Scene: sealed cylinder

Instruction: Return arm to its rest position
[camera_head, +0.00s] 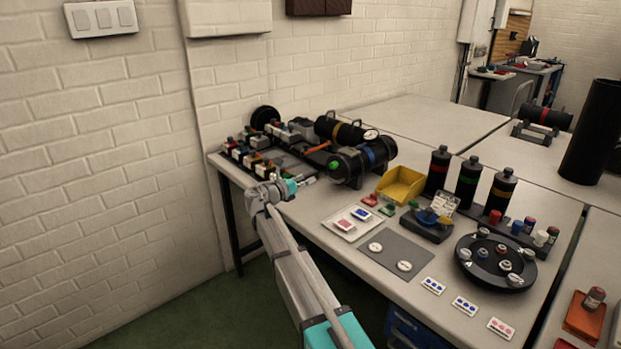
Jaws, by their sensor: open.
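My arm (300,285) reaches up from the bottom of the view toward the left end of the workbench (335,252). Its wrist is bent near the bench's front left edge. My gripper (305,182) is small and dark at the end of the wrist, beside the teal joint, and points right over the bench top. It is open and I see nothing held in it. The fine shape of the fingers is too small to make out. Black cylinders with a blue band (372,157) and a yellow band (345,131) lie on stands just beyond the gripper.
A rack of small parts (262,158) stands behind the wrist. A yellow bin (401,186), several upright black bottles (468,184) and a round black tray (511,286) are to the right. A brick wall (90,190) is at left. Green floor (215,310) is open left of the arm.

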